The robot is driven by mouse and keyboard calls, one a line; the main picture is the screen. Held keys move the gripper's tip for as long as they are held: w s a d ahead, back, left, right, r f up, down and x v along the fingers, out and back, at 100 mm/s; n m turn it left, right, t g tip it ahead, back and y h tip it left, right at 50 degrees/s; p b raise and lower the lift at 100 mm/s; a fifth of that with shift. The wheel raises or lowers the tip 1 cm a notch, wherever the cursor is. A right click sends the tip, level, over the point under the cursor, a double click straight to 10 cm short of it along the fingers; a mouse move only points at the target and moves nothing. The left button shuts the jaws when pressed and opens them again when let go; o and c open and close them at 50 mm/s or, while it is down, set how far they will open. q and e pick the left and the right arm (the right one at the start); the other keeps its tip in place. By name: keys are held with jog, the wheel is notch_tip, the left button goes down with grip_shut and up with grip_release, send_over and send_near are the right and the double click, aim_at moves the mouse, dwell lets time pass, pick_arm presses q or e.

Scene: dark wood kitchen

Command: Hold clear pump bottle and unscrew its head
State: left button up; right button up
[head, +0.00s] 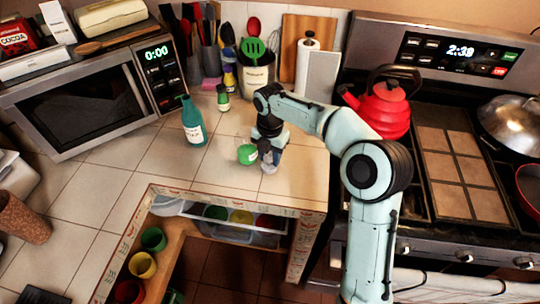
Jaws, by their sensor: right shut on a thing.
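My right gripper (267,152) reaches down over the tiled counter corner from the right. It is shut on a small, pale, clear-looking object, likely the clear pump bottle (269,168), which stands at or just above the counter. The gripper hides most of this object, so its pump head cannot be made out. My left gripper is not in view.
A green-and-white container (247,155) is just left of the right gripper. A teal bottle (193,122) and a small green bottle (223,98) stand farther back. A red kettle (382,108) is on the stove. Open tiles lie left, near the microwave (85,105).

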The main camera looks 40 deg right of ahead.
jog(key=o, duration=1.2)
jog(key=shift+c, duration=0.2)
pick_arm(q)
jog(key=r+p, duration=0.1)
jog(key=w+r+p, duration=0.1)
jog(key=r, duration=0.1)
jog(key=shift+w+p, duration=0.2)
jog(key=shift+p, duration=0.15)
pick_arm(e)
notch_tip(320, 180, up, 12)
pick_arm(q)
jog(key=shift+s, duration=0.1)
